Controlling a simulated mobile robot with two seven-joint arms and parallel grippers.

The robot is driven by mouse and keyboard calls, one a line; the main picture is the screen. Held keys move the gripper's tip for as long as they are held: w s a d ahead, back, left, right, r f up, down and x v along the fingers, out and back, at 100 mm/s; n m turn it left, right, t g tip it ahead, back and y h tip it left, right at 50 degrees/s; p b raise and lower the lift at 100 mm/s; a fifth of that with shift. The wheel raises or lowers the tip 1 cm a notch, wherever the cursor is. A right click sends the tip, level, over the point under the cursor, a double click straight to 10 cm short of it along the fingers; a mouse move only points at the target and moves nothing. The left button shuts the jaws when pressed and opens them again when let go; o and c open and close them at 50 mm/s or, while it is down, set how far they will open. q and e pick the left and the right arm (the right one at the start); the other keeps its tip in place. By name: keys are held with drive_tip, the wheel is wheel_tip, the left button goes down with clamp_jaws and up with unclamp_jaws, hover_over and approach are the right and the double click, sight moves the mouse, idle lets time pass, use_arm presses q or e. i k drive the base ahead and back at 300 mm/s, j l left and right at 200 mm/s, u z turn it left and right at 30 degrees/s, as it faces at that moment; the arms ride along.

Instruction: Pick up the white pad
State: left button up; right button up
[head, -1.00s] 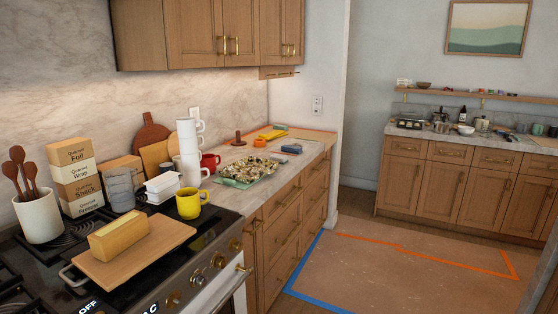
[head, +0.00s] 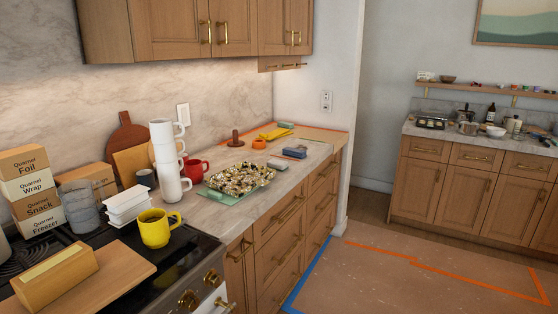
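I cannot pick out the white pad with certainty. A small pale pinkish-white block (head: 277,164) lies on the left counter, just behind the foil-like patterned heap. A blue block with a paler top (head: 295,153) lies just beyond it. Both are small and far away in the head view. Neither of my grippers is in view.
A tall stack of white mugs (head: 168,160) and a patterned heap (head: 240,180) stand before the blocks. The floor beside the counter is clear.

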sight(279, 165)
drive_tip(key=i+l+u, duration=0.1)
drive_tip(key=i+l, duration=0.6)
drive_tip(key=i, duration=0.25)
drive_tip(key=i+l+u, duration=0.15)
drive_tip(key=i+l, duration=0.6)
drive_tip(key=i, duration=0.2)
